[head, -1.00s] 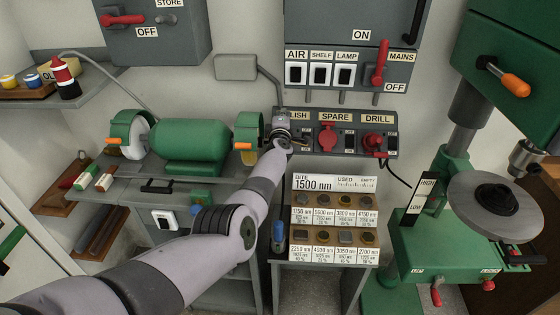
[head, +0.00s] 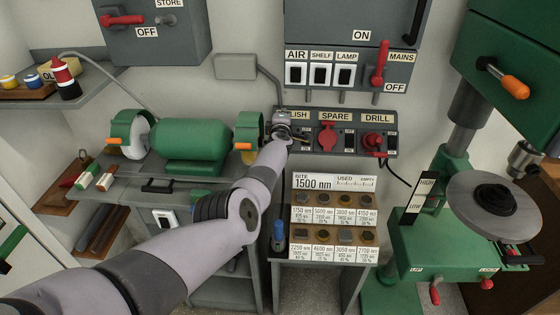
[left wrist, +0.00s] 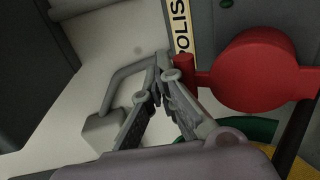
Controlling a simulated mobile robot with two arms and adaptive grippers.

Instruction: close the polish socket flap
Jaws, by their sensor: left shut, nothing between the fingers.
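The polish socket flap (left wrist: 258,72) is a red round lid with a small hinge knuckle beside the POLISH label (left wrist: 182,30) in the left wrist view. Whether it lies fully against its socket I cannot tell. My left gripper (left wrist: 166,78) is shut and empty. Its fingertips meet beside the hinge side of the flap and the label; whether they touch the flap is unclear. In the head view my left wrist covers the polish socket and part of its label (head: 299,115). My right gripper is not in view.
The spare socket (head: 327,137) and drill socket (head: 373,142) are to the right on the same panel. A green bench grinder (head: 187,145) stands to the left. A drill press (head: 440,225) is at the right. A bit rack (head: 335,183) stands below the panel.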

